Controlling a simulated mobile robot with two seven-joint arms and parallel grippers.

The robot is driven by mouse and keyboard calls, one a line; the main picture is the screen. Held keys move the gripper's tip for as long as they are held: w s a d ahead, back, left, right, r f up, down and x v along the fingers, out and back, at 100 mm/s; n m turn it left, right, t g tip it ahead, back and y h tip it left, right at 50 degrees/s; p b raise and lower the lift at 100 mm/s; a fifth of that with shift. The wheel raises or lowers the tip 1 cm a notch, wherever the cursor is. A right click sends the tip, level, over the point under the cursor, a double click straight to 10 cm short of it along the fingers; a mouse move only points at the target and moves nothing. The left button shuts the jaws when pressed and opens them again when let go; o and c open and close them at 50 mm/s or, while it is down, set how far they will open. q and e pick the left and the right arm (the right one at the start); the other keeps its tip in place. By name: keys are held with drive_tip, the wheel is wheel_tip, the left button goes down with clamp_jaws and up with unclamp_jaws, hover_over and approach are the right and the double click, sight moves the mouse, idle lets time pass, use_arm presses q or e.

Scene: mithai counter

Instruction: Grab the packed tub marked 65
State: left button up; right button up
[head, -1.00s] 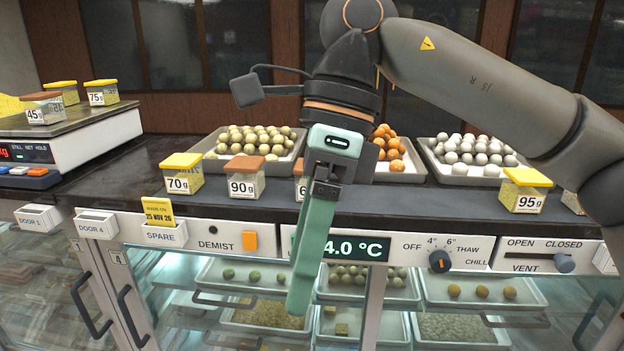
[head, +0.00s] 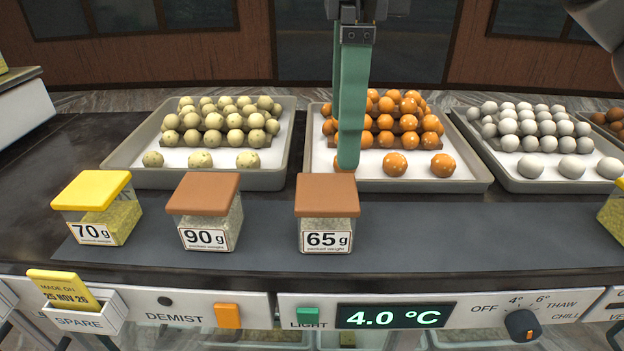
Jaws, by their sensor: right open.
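The tub marked 65 g (head: 327,232) stands upright on the dark mat in the head view, with a flat brown lid and a clear body with pale contents. My right gripper (head: 349,160) points down from the top of the picture with its green fingers seen nearly edge-on. It is open and empty. Its tips show just above the far edge of the brown lid; I cannot tell how far apart they are in depth. My left gripper is out of view.
A brown-lidded 90 g tub (head: 208,222) stands left of the 65 g tub, with a yellow-lidded 70 g tub (head: 97,212) further left. Trays of pale green (head: 262,180), orange (head: 470,182) and white sweets (head: 519,183) stand behind.

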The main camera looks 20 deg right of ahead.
sight(340, 193)
wheel_tip(340, 193, down, 7)
drive_tip(key=shift+s+r+b, duration=0.1)
drive_tip(key=shift+r+b, duration=0.1)
drive_tip(key=shift+b, duration=1.05)
drive_tip(key=shift+w+a+f+b, duration=0.15)
drive_tip(key=shift+f+b, duration=0.1)
drive_tip(key=shift+f, duration=1.25)
drive_tip(key=shift+w+f+b, duration=0.15)
drive_tip(key=shift+f+b, duration=0.05)
drive_tip(key=shift+f, duration=1.25)
drive_tip(key=c, duration=1.2)
